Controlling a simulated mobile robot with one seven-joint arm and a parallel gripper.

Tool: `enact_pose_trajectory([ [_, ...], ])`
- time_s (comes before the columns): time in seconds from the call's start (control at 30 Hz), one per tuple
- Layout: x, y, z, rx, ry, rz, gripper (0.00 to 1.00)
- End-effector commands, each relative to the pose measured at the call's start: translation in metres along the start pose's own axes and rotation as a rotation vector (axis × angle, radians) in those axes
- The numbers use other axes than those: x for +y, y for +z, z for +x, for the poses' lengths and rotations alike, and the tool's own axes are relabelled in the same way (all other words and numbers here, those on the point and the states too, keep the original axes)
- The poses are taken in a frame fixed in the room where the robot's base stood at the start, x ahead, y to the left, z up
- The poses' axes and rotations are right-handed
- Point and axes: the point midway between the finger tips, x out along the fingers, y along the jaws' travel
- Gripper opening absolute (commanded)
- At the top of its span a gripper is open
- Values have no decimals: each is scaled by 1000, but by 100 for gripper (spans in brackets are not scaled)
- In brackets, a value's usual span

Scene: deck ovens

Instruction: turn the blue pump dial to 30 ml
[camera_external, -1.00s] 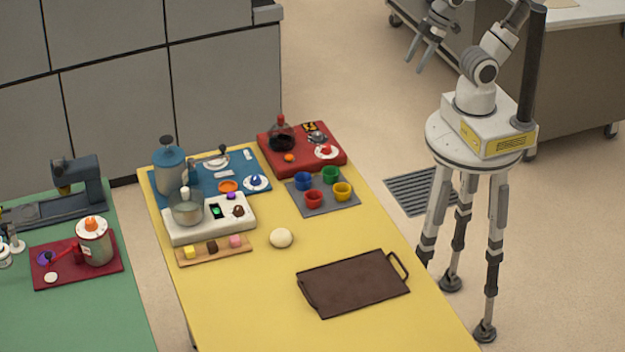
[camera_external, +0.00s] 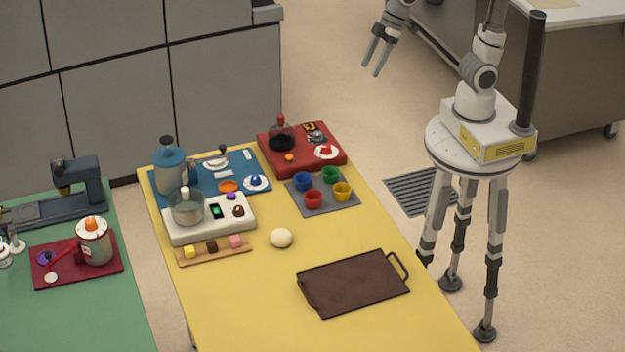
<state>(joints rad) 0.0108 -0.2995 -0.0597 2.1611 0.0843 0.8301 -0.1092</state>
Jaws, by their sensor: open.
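The blue pump (camera_external: 171,170) is a blue jar-like vessel with a dark top, standing at the far left of the yellow table on a blue mat (camera_external: 212,163). A small white dial with a blue knob (camera_external: 256,181) lies at the mat's right front. Its marks are too small to read, so its setting cannot be told. My gripper (camera_external: 375,62) is open and empty, high in the air to the right of the mat, apart from everything.
A red station (camera_external: 335,165) with a dark flask stands right of the mat. A grey tray (camera_external: 320,207) holds several coloured cups. A white mixer base (camera_external: 180,235) stands in front of the mat. A dough ball (camera_external: 281,238) and brown tray (camera_external: 352,284) lie nearer.

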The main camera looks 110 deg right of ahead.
Motion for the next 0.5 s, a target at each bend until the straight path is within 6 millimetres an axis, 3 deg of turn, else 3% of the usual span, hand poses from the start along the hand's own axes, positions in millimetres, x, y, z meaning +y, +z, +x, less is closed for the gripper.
enact_pose_trajectory([
  [0.2, 18, -58, 61, -22, -1, 9, 71],
  [0.5, 49, -119, 164, -44, 17, 8, 71],
])
